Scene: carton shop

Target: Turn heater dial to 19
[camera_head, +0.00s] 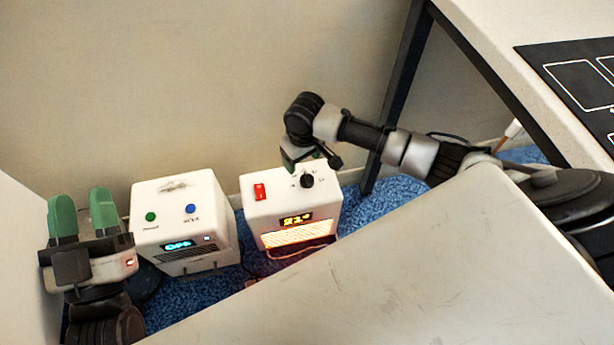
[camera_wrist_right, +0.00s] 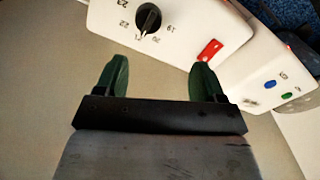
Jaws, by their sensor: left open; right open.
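The heater (camera_head: 258,212) is a white box with a glowing orange grille, and its display (camera_head: 296,220) reads about 21°. Its black dial (camera_head: 306,181) is on top, beside a red switch (camera_head: 260,191). In the right wrist view the dial (camera_wrist_right: 149,19) is ringed by numbers, with 19, 20 and 22 legible. My right gripper (camera_wrist_right: 160,78) is open and empty, apart from the dial, which lies beyond its fingertips. In the head view its green fingers are partly hidden near the heater's back edge. My left gripper (camera_head: 83,210) is open and empty at the far left.
A second white box (camera_head: 180,221) with a green button (camera_head: 151,216), a blue button (camera_head: 190,208) and a lit display stands left of the heater. Blue carpet (camera_head: 195,300) lies beneath. A wall is behind; a table (camera_head: 490,50) stands at upper right.

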